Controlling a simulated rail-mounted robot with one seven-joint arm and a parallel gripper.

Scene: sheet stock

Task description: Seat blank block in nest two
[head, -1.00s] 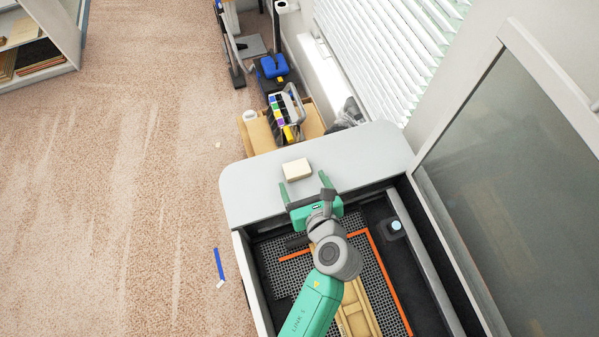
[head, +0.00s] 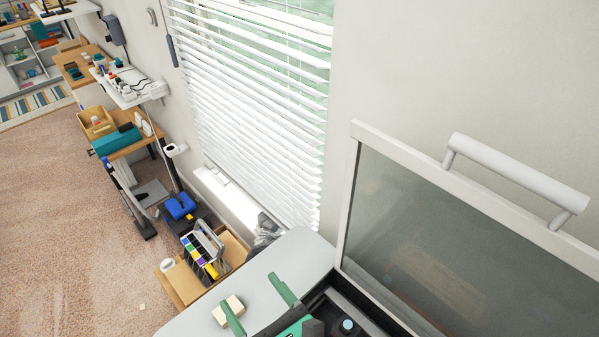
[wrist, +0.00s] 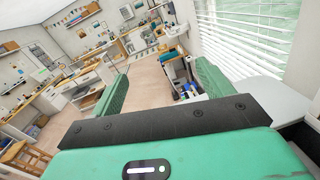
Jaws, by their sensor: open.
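A cream block (head: 235,304), probably the blank, lies on the pale grey side shelf at the bottom of the head view. My gripper (head: 249,291) is open, with its two green fingers spread. Its left finger overlaps part of the block in the picture; I cannot tell whether they touch. The right finger stands clear to the block's right. In the wrist view my gripper (wrist: 158,78) shows nothing between its fingers but the distant room, and the block is not seen there. Nest two is not in view.
The pale grey shelf (head: 300,258) adjoins a machine whose glazed lid (head: 450,250) stands raised at right. A round pale-blue button (head: 347,326) sits inside its corner. A caddy (head: 203,250) of coloured items stands beyond the shelf, and window blinds (head: 255,100) hang behind.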

